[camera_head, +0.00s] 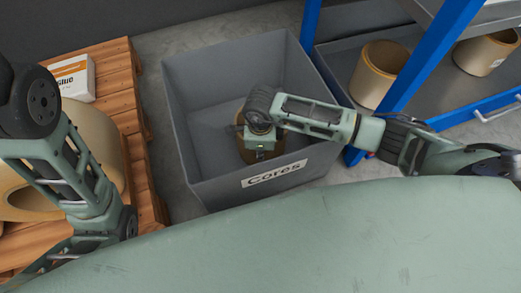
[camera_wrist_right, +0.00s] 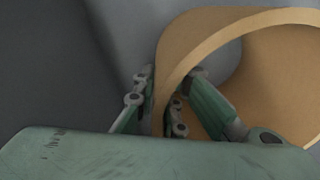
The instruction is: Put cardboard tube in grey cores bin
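The grey cores bin (camera_head: 215,185), labelled "Cores", stands open on the floor in the middle of the head view. A brown cardboard tube (camera_head: 275,178) is inside it, low down and mostly hidden under my right gripper (camera_head: 260,145). In the right wrist view the tube (camera_wrist_right: 185,55) shows its rim and open end. The right gripper (camera_wrist_right: 162,112) has its fingers on both sides of the tube's wall and looks shut on it. Whether the tube touches the bin floor is hard to tell. My left arm is at the left; its gripper is not in view.
A wooden pallet (camera_head: 120,65) at the left bears larger tubes (camera_head: 95,135) and a white box (camera_head: 73,78). A blue-framed rack (camera_head: 425,70) at the right holds two tubes, one nearer (camera_head: 380,72) and one farther (camera_head: 483,55). Bin walls surround the right gripper.

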